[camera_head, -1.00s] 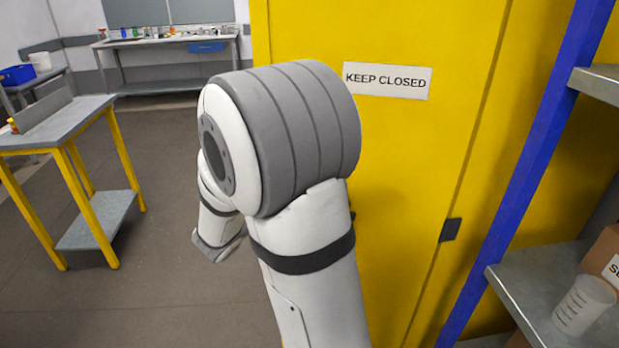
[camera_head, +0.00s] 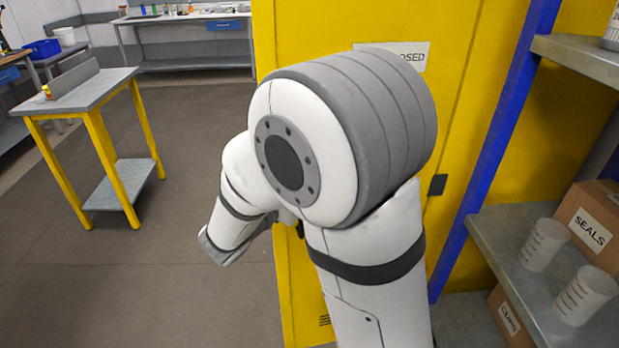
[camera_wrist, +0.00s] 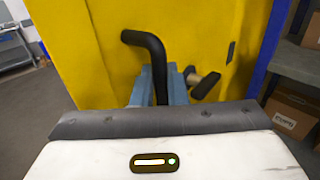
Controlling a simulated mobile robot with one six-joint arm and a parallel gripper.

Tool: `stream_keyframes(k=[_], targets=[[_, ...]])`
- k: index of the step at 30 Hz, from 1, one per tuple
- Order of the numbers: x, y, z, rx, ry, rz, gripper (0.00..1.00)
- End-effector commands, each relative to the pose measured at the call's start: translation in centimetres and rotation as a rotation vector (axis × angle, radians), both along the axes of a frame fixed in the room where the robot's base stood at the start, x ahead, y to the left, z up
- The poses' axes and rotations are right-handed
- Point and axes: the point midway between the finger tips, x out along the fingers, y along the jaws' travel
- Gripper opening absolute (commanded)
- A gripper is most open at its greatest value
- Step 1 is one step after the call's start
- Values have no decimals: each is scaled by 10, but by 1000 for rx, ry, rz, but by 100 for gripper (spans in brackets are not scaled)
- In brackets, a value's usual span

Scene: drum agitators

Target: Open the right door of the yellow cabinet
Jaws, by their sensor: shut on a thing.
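The yellow cabinet (camera_head: 300,60) stands ahead, with a sign on its front partly covered by my arm. In the wrist view its yellow front (camera_wrist: 190,30) fills the upper middle. A black bent bar handle (camera_wrist: 152,48) sticks out there, and my gripper (camera_wrist: 160,85) is shut on it with blue-grey fingers on either side. A second black handle (camera_wrist: 206,86) on a short light stem is just right of the fingers. I cannot tell whether a door stands ajar.
A blue post (camera_head: 500,130) and grey shelves (camera_head: 490,240) with translucent beakers and a SEALS box (camera_head: 592,225) stand close on the right. A small yellow-legged table (camera_head: 95,90) is at left. The floor between it and the cabinet is clear.

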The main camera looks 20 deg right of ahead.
Motion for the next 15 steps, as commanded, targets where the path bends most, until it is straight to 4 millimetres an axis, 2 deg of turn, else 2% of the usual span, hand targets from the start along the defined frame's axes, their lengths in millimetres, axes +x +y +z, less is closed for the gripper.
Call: stream_keyframes(k=[13, 14, 15], targets=[[1, 0, 1, 0, -4, 1, 0], [1, 0, 1, 0, -4, 1, 15], [1, 0, 1, 0, -4, 1, 18]])
